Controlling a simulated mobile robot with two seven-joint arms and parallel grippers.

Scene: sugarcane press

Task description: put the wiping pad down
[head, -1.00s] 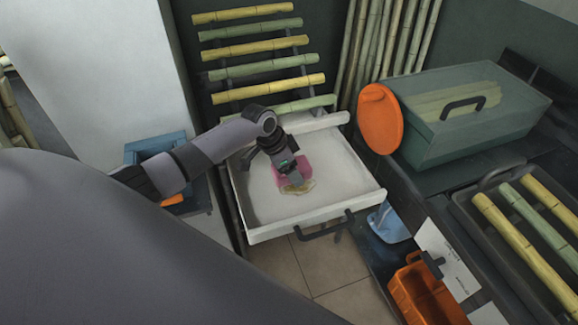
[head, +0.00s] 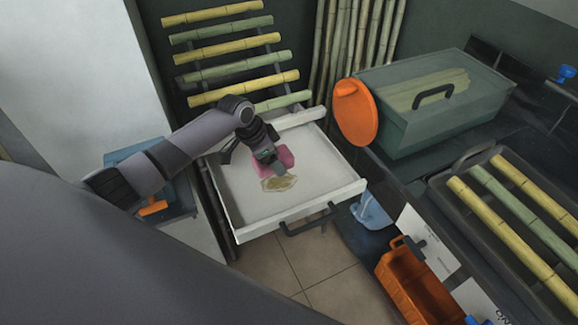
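The pink wiping pad (head: 286,154) is in the white open drawer (head: 232,205), just behind a yellow-brown stain (head: 279,184) on its floor. My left gripper (head: 271,163) points down at the pad, with its fingers appearing closed on it and covering part of it. I cannot tell whether the pad touches the drawer floor. My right gripper is not in view.
The drawer has raised walls and a dark front handle (head: 309,219). An orange round lid (head: 355,112) and a green lidded box (head: 435,110) stand to the right. An orange crate (head: 408,283) is at lower right. Bare drawer floor surrounds the stain.

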